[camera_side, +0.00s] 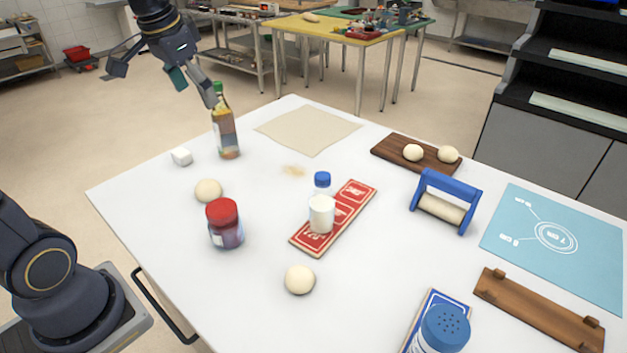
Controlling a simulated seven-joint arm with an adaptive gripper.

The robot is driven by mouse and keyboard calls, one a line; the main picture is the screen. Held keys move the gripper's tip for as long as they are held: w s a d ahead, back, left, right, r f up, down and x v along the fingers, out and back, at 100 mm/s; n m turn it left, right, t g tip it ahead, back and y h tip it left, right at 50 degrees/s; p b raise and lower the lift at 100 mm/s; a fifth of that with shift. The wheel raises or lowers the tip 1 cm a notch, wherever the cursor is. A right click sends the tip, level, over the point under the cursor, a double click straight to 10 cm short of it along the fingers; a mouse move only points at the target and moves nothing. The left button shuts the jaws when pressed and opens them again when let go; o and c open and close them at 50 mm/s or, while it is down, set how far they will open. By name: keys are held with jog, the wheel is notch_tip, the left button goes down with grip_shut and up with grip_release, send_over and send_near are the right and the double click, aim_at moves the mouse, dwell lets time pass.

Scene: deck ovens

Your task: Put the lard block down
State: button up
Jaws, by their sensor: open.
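My gripper (165,88) is open and empty, raised above and behind the cube at the upper left. Its fingers are clear of the cube. One finger reaches close to the neck of an oil bottle (226,135); I cannot tell whether they touch.
A red-lidded jar (224,224), dough balls (208,190) and a white blue-capped bottle (321,212) on a red board (350,205) stand nearby. A beige cloth (308,130) lies behind. A blue-framed roller (445,203) and wooden board (392,147) are right.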

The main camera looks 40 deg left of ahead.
jog(key=s+d+f+t+h, duration=0.1)
jog(key=s+d+f, duration=0.3)
jog(key=s+d, duration=0.6)
jog(key=s+t, duration=0.1)
jog(key=s, duration=0.2)
